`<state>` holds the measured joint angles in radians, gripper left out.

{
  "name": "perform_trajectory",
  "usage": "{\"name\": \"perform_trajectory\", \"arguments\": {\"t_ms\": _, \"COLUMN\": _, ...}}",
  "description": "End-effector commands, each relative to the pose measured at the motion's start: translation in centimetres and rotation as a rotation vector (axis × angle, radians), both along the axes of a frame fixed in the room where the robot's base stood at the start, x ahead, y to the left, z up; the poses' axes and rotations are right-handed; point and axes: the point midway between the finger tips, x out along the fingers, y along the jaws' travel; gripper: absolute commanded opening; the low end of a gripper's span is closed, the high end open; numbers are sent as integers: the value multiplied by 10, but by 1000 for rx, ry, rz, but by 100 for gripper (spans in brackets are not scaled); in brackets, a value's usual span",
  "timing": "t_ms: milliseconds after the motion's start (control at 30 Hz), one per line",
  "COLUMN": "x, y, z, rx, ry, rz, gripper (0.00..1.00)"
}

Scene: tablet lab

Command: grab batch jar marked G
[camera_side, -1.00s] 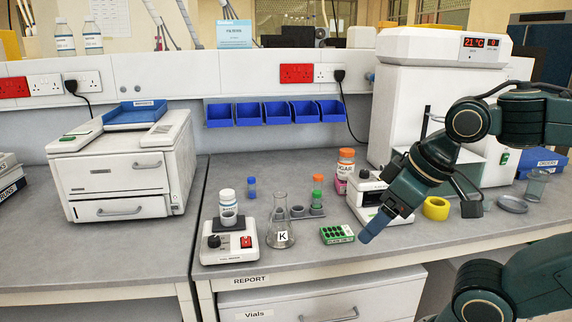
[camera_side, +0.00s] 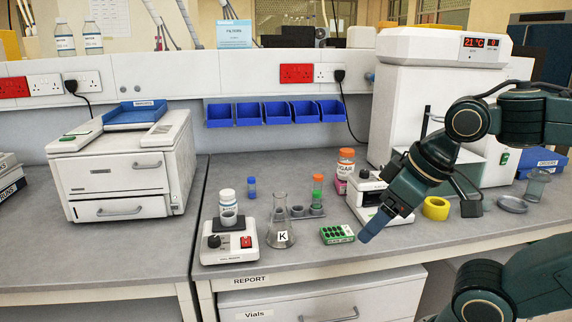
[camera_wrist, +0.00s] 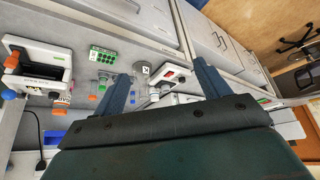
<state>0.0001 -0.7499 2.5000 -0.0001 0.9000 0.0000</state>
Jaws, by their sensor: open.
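I can read no letter G on any jar. An orange-lidded jar (camera_side: 346,163) with a partly readable label stands farther back. Small vials with a blue cap (camera_side: 251,187), an orange cap (camera_side: 318,182) and a green cap (camera_side: 317,197) stand near the middle.
Bare bench lies along the front edge.

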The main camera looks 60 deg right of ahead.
Motion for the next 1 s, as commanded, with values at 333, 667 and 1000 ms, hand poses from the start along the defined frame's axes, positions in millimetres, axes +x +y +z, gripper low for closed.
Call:
{"name": "perform_trajectory", "arguments": {"t_ms": 333, "x": 10, "y": 0, "z": 7, "rx": -2, "ry": 4, "rz": 4, "gripper": 75}}
{"name": "perform_trajectory", "arguments": {"t_ms": 667, "x": 71, "y": -4, "z": 36, "rx": -7, "ry": 23, "rz": 27, "gripper": 75}}
{"name": "perform_trajectory", "arguments": {"t_ms": 1000, "x": 157, "y": -16, "z": 55, "rx": -12, "ry": 43, "rz": 61, "gripper": 75}}
